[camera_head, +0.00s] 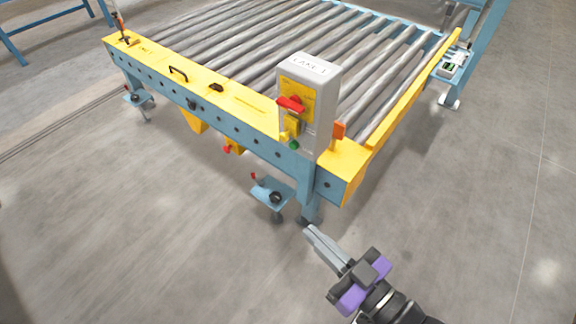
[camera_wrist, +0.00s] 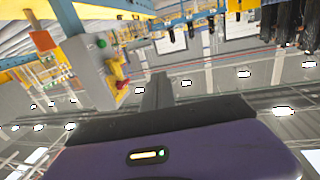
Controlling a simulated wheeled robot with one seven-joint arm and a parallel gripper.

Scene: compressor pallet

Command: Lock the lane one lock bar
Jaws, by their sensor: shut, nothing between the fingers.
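The grey lane 1 control box (camera_head: 309,95) stands at the near right corner of the roller conveyor, with a red handle (camera_head: 291,104) on its yellow plate and a green button below. I cannot tell for sure which part is the lock bar; a black handle (camera_head: 178,73) lies on the yellow front rail. My gripper (camera_head: 310,230) is shut and empty, low in front of the conveyor's near corner leg and apart from it. In the wrist view, the box (camera_wrist: 92,72) appears at upper left with its red handle (camera_wrist: 117,72), and my shut fingers (camera_wrist: 157,90) point past it.
The roller conveyor (camera_head: 250,40) has a blue frame and yellow rails (camera_head: 240,100). A blue foot with a black knob (camera_head: 275,197) juts out near my gripper. An orange block (camera_head: 338,130) stands right of the box. The grey floor (camera_head: 130,240) in front is clear.

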